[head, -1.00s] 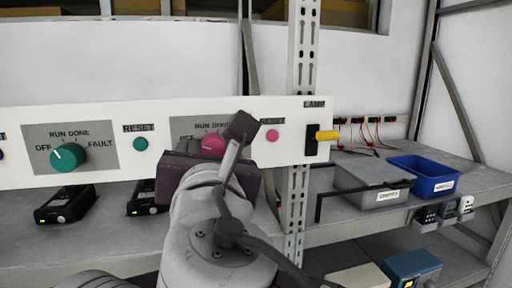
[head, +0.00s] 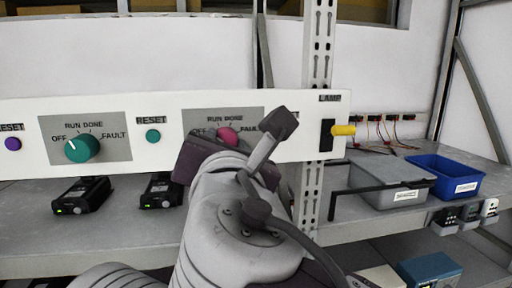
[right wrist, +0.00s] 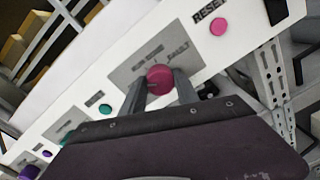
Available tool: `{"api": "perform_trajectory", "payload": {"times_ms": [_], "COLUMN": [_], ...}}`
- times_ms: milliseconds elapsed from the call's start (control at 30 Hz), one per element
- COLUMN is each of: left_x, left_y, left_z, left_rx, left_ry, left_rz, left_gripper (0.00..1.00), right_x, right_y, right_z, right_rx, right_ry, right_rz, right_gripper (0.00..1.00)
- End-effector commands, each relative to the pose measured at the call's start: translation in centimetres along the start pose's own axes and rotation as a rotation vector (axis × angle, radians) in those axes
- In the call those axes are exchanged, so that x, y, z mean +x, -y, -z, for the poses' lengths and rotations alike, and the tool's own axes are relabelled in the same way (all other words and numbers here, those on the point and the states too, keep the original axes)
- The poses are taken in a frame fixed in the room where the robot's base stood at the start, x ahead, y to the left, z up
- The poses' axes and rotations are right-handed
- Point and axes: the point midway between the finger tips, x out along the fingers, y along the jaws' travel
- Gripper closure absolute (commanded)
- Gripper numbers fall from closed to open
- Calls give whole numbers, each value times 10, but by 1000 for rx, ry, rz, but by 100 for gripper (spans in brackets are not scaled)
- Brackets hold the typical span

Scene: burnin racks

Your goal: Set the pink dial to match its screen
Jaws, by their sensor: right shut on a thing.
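The pink dial (head: 228,136) sits on the white panel, on a grey plate marked OFF, RUN, DONE and FAULT. My right gripper (right wrist: 160,86) has its two fingers on either side of the pink dial (right wrist: 160,77), shut on it. In the head view my right wrist covers the dial's lower part. The dial's pointer mark cannot be made out. A pink reset button (right wrist: 218,26) is beside it in the right wrist view. I cannot make out a screen belonging to the pink dial. My left gripper is not in view.
A teal dial (head: 82,148) and teal button (head: 153,136) are on the panel to the left. A yellow lamp (head: 343,130) sticks out at its right end. Black devices (head: 82,195) with green lights stand below. A grey bin (head: 385,180) and blue bin (head: 445,176) are right.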

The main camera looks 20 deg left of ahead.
Motion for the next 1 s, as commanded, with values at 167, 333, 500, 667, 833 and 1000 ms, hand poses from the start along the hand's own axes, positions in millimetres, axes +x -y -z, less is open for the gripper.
{"api": "perform_trajectory", "payload": {"times_ms": [167, 333, 500, 667, 833, 1000], "left_x": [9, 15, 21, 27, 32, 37], "left_y": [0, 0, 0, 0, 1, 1], "left_z": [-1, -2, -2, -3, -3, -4], "left_rx": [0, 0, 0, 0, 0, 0], "left_ry": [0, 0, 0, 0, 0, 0], "left_rz": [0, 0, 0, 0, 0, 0], "left_gripper": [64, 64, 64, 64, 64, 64], "right_x": [0, 0, 0, 0, 1, 0], "right_y": [1, 1, 2, 2, 2, 2], "right_z": [2, 2, 2, 2, 2, 2], "right_rx": [163, 325, 486, 640, 800, 956], "right_ry": [-6, -13, -20, -26, -33, -39], "right_rz": [2, 3, 6, 7, 9, 9], "right_gripper": [100, 100, 100, 100, 100, 100]}}
